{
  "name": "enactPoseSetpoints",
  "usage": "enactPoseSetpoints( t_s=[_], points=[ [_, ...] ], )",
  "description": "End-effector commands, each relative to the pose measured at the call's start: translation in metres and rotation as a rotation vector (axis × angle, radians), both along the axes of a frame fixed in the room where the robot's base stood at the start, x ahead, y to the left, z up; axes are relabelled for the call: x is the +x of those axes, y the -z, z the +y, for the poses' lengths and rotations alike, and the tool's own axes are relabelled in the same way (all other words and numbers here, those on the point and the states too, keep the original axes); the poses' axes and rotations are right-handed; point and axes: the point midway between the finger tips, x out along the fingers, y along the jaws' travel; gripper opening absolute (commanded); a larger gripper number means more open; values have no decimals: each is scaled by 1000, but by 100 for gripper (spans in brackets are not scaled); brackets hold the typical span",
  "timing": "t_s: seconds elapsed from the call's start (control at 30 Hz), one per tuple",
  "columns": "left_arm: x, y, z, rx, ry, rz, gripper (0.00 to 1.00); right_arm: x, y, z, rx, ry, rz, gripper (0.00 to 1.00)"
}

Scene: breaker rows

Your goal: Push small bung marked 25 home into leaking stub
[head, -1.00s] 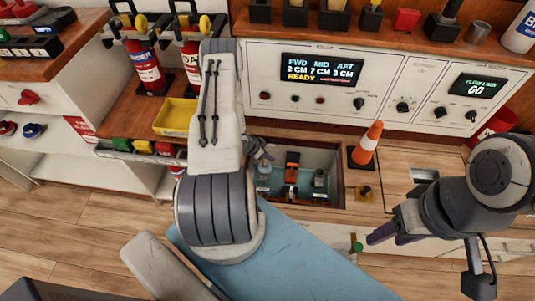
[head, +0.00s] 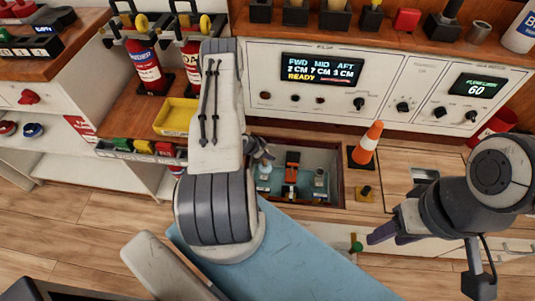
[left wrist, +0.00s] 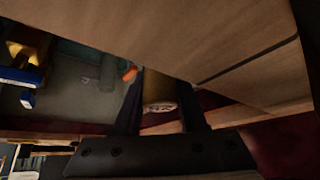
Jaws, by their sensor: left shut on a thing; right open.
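My left gripper (head: 262,153) is at the upper left edge of the open floor hatch, mostly hidden behind my own arm in the head view. In the left wrist view its two dark fingers (left wrist: 161,106) are shut on a tan bung (left wrist: 159,88) with a pale label; its number is not readable. The bung is hidden in the head view. The hatch (head: 338,160) holds teal water and fittings, including an orange and dark piece (head: 292,170). I cannot tell which is the leaking stub. My right gripper (head: 382,232) is open and empty, right of the hatch.
An orange cone (head: 368,143) stands beside the hatch's right edge. A yellow tray (head: 176,116) is left of my left arm. A panel with displays (head: 322,70) stands behind. In the left wrist view a wooden edge (left wrist: 200,35) lies close to the fingers.

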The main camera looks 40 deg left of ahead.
Motion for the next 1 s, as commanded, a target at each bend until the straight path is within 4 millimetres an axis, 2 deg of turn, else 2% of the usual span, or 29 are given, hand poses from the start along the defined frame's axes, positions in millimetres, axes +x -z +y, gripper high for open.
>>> enactPoseSetpoints(
  t_s=[0.37, 0.73, 1.0],
  points=[
    [0, 9, 0, 0, 0, 0, 0, 0, 7, 0, 0, 0, 0, 50],
    [0, -1, 0, 0, 0, 0, 0, 0, -1, 0, 0, 0, 0, 50],
    [0, 0, 0, 0, 0, 0, 0, 0, 0, 0, 0, 0, 0, 50]
  ],
)
